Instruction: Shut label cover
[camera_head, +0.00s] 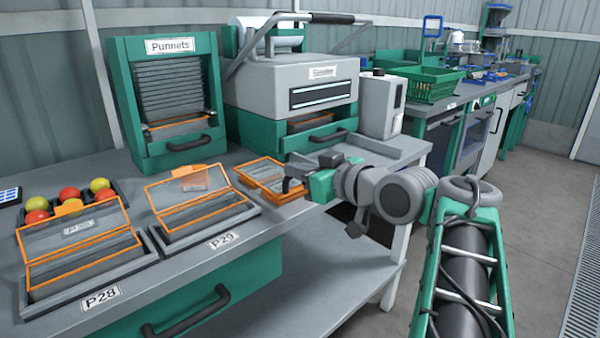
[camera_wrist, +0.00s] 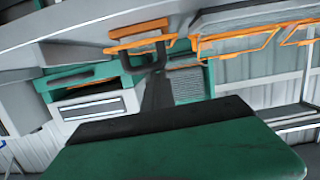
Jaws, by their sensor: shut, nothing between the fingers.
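No part is plainly marked as a label cover. A white upright unit (camera_head: 382,105) with a dark front panel stands right of the sealer; I cannot tell whether it has a cover or how that stands. Clear orange-framed lids are raised on the punnet on tray P28 (camera_head: 75,240) and the punnet on tray P29 (camera_head: 187,188). A third orange-framed punnet (camera_head: 262,170) lies by my gripper (camera_head: 288,180), its lid looking low. My gripper is shut and empty, close to that punnet's right side; contact is unclear. Its dark fingers (camera_wrist: 147,62) show in the wrist view near an orange-edged piece (camera_wrist: 141,43).
The sealer (camera_head: 300,85) has a raised handle bar. The green punnet dispenser (camera_head: 170,95) stands left of it. Red and yellow tomatoes (camera_head: 70,193) sit at left. A green crate (camera_head: 430,84) is on the far bench. Floor at right is clear.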

